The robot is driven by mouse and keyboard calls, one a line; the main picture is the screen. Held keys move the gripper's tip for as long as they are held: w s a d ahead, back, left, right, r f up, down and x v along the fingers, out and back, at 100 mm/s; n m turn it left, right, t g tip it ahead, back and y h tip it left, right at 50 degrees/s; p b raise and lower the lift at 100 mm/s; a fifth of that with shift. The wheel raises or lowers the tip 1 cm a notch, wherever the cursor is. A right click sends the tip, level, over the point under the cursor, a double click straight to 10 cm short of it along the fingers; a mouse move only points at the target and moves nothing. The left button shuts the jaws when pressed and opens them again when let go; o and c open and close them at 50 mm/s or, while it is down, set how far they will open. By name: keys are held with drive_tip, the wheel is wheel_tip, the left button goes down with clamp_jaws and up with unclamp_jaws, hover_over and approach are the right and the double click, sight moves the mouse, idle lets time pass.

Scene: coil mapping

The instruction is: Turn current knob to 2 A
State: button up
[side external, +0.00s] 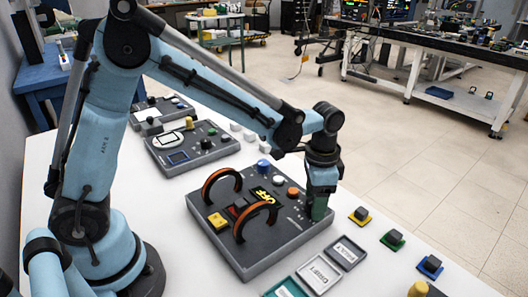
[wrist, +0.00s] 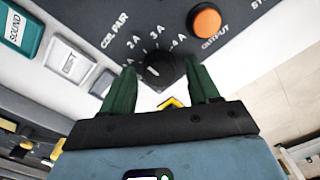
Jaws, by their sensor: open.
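The current knob (wrist: 160,74) is black and round, on the dark grey coil console (side external: 262,252). In the wrist view, printed marks 2 A, 3 A and 4 A arc around its far side. A small pale mark shows on its top, but I cannot tell for sure which value it points at. My gripper (wrist: 163,78) is open, with its two green fingers on the left and right of the knob and a gap visible on each side. In the side view my gripper (side external: 319,207) is low at the console's right edge and hides the knob.
An orange output button (wrist: 206,22) sits just beyond the knob, also seen in the side view (side external: 293,192). Two upright coil rings (side external: 256,208) stand on the console. Labelled trays (side external: 346,252) and small coloured blocks (side external: 392,239) lie on the white table to the right.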

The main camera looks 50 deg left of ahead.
wheel_tip(320, 180, up, 12)
idle(0.6)
drive_tip(key=s+a+f+n+t, duration=0.2)
drive_tip(key=s+a+n+t, duration=0.5)
drive_tip(key=s+a, duration=0.2)
drive_tip(key=shift+s+a+f, duration=0.2)
drive_tip(key=shift+s+f, duration=0.1)
drive_tip(key=shift+s, duration=1)
